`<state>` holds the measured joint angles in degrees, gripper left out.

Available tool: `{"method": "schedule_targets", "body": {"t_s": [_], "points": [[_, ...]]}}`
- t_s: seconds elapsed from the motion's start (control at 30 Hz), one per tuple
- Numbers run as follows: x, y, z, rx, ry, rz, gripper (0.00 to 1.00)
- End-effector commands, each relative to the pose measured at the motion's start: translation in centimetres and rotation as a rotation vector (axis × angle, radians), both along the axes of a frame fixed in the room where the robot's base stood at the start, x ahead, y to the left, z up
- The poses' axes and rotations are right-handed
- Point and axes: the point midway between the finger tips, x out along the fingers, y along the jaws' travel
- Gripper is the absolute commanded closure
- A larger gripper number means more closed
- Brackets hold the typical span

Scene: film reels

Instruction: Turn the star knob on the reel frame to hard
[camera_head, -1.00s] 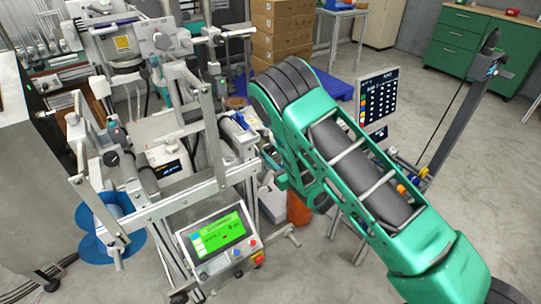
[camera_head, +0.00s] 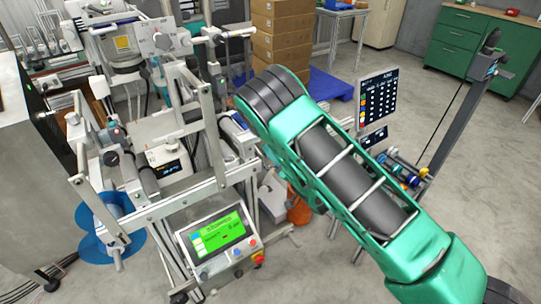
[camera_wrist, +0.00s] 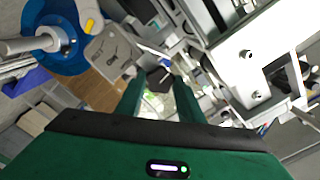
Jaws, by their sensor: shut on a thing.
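In the wrist view, my gripper (camera_wrist: 160,85) reaches forward with two green fingers a little apart. A dark knob (camera_wrist: 158,75) sits between the fingertips, and I take it for the star knob. The fingers are shut on it. Its lobes, any pointer and any soft or hard marking are too small to read. The reel frame (camera_head: 150,205) stands at the left in the head view, with pale metal bars. My green arm hides the gripper and the knob in that view.
A control panel with a green screen (camera_head: 217,232) stands at the front of the frame. A blue reel (camera_head: 110,228) is at its left; a blue disc also shows in the wrist view (camera_wrist: 65,55). Stacked cardboard boxes (camera_head: 282,30) stand behind.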

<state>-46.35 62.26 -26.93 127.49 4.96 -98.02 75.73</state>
Motion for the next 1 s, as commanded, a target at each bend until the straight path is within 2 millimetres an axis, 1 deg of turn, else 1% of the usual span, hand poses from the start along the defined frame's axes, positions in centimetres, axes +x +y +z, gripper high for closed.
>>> {"method": "schedule_targets", "body": {"t_s": [0.03,0.3,0.83,0.87,0.9,0.93,1.0], "points": [[-0.14,-0.33,-0.48,0.012,0.025,-0.006,0.88],[-0.15,-0.32,-0.53,0.091,0.077,-0.006,0.88],[-0.18,-0.32,-0.56,0.11,0.092,-0.006,0.88],[-0.18,-0.32,-0.56,0.11,0.092,-0.006,0.64],[-0.18,-0.3,-0.54,0.111,0.091,-0.006,0.54],[-0.17,-0.28,-0.51,0.112,0.09,-0.006,0.47],[-0.13,-0.23,-0.41,0.113,0.089,-0.005,0.47]]}}
